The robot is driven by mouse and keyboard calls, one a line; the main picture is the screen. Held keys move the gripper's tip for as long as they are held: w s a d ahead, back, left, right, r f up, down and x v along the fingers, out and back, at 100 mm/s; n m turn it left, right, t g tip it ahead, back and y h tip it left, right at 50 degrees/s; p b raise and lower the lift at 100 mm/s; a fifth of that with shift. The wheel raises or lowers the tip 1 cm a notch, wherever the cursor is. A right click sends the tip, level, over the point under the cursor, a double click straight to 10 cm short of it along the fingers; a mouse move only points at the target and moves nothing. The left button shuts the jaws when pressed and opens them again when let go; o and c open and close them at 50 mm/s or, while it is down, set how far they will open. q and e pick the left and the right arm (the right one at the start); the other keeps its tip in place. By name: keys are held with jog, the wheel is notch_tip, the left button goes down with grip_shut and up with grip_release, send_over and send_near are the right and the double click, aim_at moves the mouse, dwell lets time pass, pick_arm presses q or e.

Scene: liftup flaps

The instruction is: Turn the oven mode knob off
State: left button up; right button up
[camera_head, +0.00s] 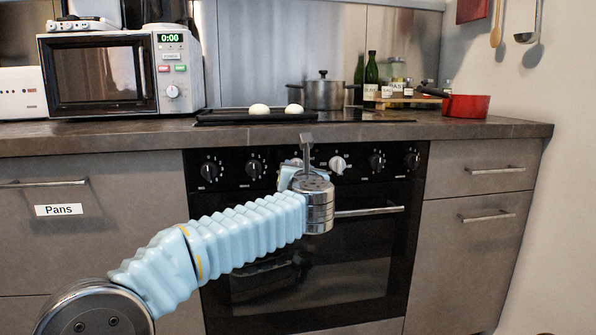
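The oven (345,255) has a black front panel with a row of knobs under the counter. A pale knob (338,164) shows just right of my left gripper (306,155). Dark knobs (209,171) sit on the left of the panel, and others (377,162) on the right. I cannot read which one is the mode knob. My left gripper is in front of the middle of the panel and hides part of it. Its fingers are seen from behind, so their opening and any contact with a knob are unclear. My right gripper is not in view.
The oven door handle (369,211) runs just below the panel, partly behind my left wrist. The counter edge (480,130) overhangs above. A tray (255,115) with two pale round items, a pot (323,94), a red pan (466,106) and a microwave (115,75) stand on top.

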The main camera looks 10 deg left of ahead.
pick_arm(q)
jog(key=shift+f, duration=0.1)
dwell(0.4)
jog(key=o, duration=1)
jog(key=shift+o, duration=0.2)
jog(key=v, duration=1.3)
jog(key=shift+s, duration=0.4)
jog(key=shift+d, duration=0.1)
